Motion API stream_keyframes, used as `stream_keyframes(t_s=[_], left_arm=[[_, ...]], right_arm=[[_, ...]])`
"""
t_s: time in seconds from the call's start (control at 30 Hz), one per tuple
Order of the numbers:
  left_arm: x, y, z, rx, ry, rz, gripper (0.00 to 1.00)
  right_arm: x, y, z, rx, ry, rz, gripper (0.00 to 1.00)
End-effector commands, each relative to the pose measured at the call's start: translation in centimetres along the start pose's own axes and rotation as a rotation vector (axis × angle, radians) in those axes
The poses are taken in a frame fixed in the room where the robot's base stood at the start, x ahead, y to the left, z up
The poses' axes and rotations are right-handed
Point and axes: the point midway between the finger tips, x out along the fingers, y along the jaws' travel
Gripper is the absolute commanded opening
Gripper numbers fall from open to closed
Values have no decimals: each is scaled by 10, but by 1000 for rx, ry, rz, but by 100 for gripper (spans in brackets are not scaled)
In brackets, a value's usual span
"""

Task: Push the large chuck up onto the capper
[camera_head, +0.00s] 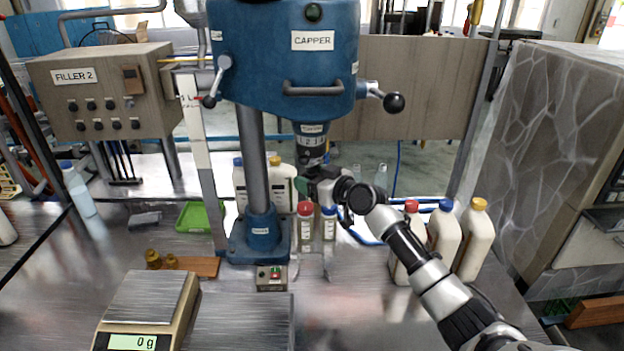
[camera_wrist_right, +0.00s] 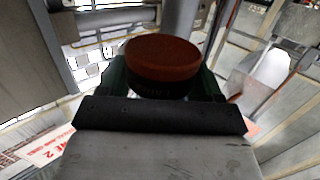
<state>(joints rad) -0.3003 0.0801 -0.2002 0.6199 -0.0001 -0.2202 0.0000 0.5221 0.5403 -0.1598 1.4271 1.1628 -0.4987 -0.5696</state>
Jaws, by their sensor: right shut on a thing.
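The blue capper (camera_head: 285,75) stands at centre, its spindle (camera_head: 312,140) pointing down. My right gripper (camera_head: 310,182) is just below the spindle, reaching in from the right. In the right wrist view its green fingers (camera_wrist_right: 163,85) are shut around the sides of a round chuck (camera_wrist_right: 163,58) with a reddish-brown face and a dark rim. I take this to be the large chuck. In the head view the gripper and the spindle's lower end hide most of it, so I cannot tell whether it touches the spindle. My left gripper is not in view.
A red-capped bottle (camera_head: 305,228) and a blue-capped bottle (camera_head: 328,224) stand below my right gripper. Brass pieces (camera_head: 153,259) sit on a wooden board (camera_head: 200,266) at left. A scale (camera_head: 150,300) is in front.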

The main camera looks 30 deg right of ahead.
Motion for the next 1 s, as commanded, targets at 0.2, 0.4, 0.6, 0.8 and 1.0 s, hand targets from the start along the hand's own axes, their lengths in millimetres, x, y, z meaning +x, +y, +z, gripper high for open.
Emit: stream_keyframes(t_s=[0.2,0.4,0.6,0.8,1.0], left_arm=[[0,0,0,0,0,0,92],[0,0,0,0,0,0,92],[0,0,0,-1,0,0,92],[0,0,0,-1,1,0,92],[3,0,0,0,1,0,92]], right_arm=[[0,0,-2,0,1,0,32],[0,0,-1,0,0,0,32],[0,0,0,0,-1,0,93],[0,0,-1,0,0,0,96],[-8,0,1,-1,-2,0,96]])
